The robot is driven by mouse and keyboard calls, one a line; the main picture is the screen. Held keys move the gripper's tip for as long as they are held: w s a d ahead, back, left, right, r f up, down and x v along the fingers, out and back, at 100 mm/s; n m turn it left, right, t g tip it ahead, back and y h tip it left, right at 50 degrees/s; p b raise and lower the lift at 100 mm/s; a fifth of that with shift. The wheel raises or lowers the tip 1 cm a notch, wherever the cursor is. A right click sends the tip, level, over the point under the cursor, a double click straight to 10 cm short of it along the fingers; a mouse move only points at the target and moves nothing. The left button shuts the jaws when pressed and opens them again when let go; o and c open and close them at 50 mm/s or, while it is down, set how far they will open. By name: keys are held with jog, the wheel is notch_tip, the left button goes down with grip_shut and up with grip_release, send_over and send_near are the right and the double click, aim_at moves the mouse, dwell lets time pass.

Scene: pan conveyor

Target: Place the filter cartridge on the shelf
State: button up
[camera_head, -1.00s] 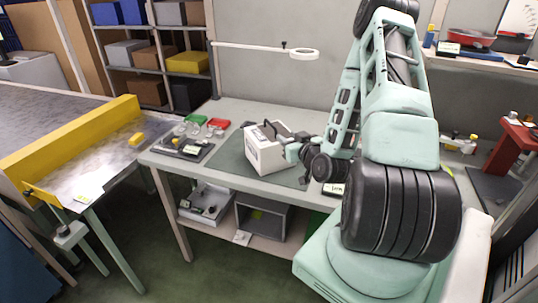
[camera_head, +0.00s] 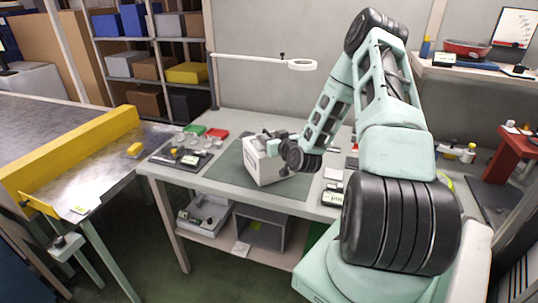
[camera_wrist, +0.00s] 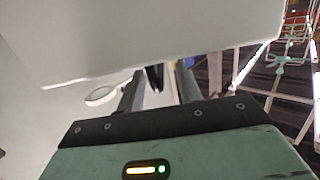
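A white box (camera_head: 262,166) with dark lettering stands on the dark mat on the workbench; it may be the filter cartridge, but I cannot confirm this. Its dark top handle is mostly hidden now. My gripper (camera_head: 268,143) is at the upper right of the box, over its top. In the wrist view, the pale box (camera_wrist: 150,35) fills the top. The two fingers of my gripper (camera_wrist: 157,86) are apart, with a small dark piece between them and gaps at both sides. An open lower shelf (camera_head: 220,231) is under the bench.
A grey bin (camera_head: 262,233) and a tray (camera_head: 204,212) stand on the lower shelf. Left on the bench are a black tray (camera_head: 182,158) and red and green pieces. A lamp arm (camera_head: 260,59) hangs behind. The conveyor's yellow rail (camera_head: 70,152) is left.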

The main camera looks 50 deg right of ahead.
jog(key=shift+x, duration=1.25)
grip_shut()
jog(key=shift+r, duration=0.1)
dwell(0.3)
